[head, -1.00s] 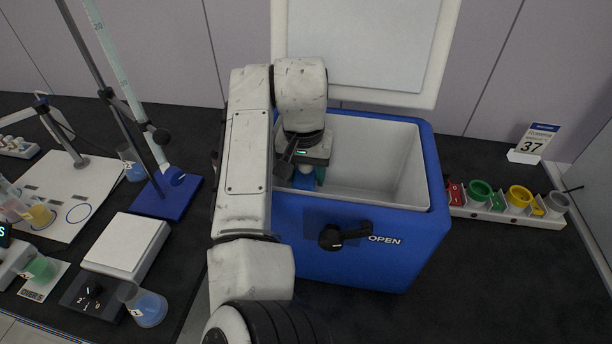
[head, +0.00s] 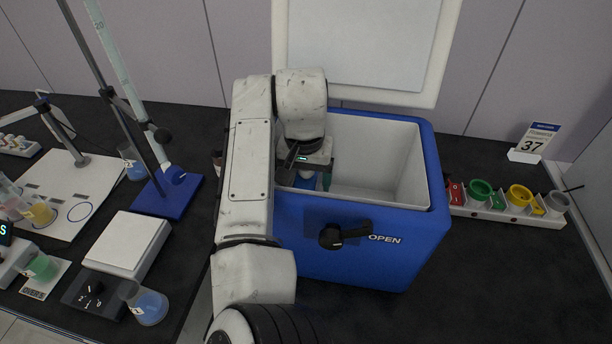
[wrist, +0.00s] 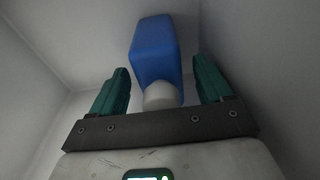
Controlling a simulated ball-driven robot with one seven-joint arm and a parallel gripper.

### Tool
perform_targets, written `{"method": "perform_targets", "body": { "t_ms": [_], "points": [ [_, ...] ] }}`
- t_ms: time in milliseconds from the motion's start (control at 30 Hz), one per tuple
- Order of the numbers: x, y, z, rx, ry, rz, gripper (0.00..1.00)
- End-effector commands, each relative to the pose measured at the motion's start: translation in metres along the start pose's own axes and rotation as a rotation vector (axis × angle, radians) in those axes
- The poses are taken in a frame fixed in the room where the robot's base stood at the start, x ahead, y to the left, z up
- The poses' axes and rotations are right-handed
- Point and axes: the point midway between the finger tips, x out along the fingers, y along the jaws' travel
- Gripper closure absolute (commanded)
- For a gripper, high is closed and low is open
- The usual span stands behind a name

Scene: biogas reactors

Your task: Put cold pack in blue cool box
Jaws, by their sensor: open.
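The blue cool box (head: 345,240) stands on the dark bench with its lid (head: 365,45) raised and its white inside showing. My gripper (head: 312,181) reaches into the left part of the box; its green fingers are partly hidden by the front rim. In the wrist view my gripper (wrist: 163,75) is open. The cold pack (wrist: 154,50), a blue block with a white cap, lies inside the box between and beyond the fingers, with gaps on both sides. In the head view only a little of the cold pack (head: 304,183) shows.
A black latch (head: 343,236) sticks out from the box front. To the left are a white plate device (head: 128,247), a blue stand base (head: 166,196) and beakers of liquid. To the right is a rack of coloured cups (head: 508,203). The box's right half looks empty.

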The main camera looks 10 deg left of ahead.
Motion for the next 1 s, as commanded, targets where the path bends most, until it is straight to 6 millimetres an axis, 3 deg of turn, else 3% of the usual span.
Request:
{"method": "perform_targets", "body": {
  "t_ms": [167,500,700,1000],
  "points": [
    [-0.015,-0.001,-0.001,0.000,0.003,-0.001,0.21],
    [-0.083,-0.001,-0.001,0.001,0.004,-0.002,0.21],
    [-0.112,-0.001,-0.001,0.000,0.001,-0.001,0.21],
    [-0.122,0.000,0.000,0.000,0.000,0.001,0.21]
  ]
}}
